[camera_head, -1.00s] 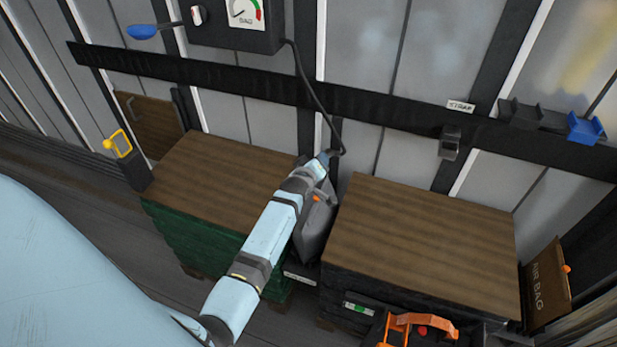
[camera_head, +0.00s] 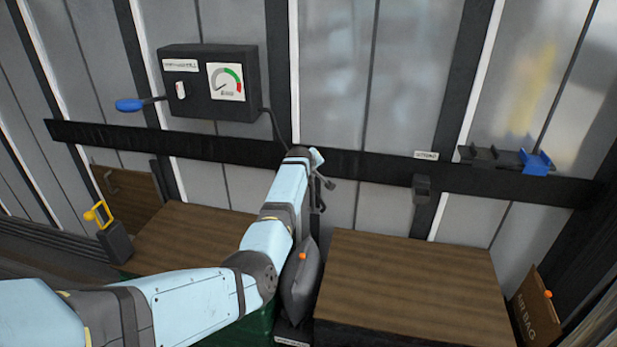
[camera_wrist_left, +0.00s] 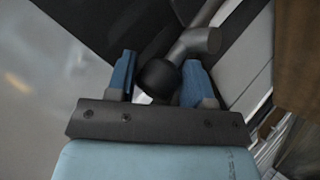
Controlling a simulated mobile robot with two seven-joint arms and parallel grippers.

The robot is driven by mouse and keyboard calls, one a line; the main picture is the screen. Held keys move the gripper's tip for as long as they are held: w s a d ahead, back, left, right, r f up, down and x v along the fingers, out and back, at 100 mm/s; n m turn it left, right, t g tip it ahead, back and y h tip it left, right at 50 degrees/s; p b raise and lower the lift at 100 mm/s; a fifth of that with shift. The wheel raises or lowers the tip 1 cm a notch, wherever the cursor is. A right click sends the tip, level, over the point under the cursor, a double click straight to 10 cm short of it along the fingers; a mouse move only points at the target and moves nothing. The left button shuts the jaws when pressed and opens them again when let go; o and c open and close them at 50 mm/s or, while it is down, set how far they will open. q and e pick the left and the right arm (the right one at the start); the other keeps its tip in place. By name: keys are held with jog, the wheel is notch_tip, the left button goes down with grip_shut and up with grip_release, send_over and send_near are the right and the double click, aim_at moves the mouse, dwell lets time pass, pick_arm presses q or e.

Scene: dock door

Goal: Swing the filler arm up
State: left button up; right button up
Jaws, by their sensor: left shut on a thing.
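My left gripper (camera_head: 317,160) is at the dark wall rail, mostly hidden behind my wrist in the head view. In the left wrist view its two blue fingers (camera_wrist_left: 156,82) are shut on the round black end of a dark grey bent bar, which I take to be the filler arm (camera_wrist_left: 197,42). Part of the filler arm (camera_head: 322,186) shows just right of and below the gripper in the head view. The grey air bag (camera_head: 300,284) with an orange valve stands below it, in the gap between two wood-topped loads. My right gripper is not in view.
A black gauge box (camera_head: 208,85) with a blue-handled lever (camera_head: 130,104) is on the wall, its cable running down behind my arm. The right load (camera_head: 410,285) has a clear top. A blue holder (camera_head: 536,162) and an air bag carton (camera_head: 536,308) are at right.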

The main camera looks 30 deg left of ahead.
pick_arm(q)
jog(key=shift+w+f, duration=0.3)
jog(key=shift+f, duration=0.2)
jog(key=shift+w+f, duration=0.1)
jog(key=shift+w, duration=0.1)
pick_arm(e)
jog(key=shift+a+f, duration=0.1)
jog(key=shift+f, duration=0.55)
pick_arm(q)
jog(key=o, duration=1)
jog(key=shift+o, duration=0.4)
jog(key=shift+w+a+f, duration=0.1)
jog(key=shift+a+f, duration=0.05)
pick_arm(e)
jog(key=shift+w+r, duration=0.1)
pick_arm(q)
jog(key=shift+w, duration=0.2)
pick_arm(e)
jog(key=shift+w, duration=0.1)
pick_arm(q)
jog(key=shift+s, duration=0.1)
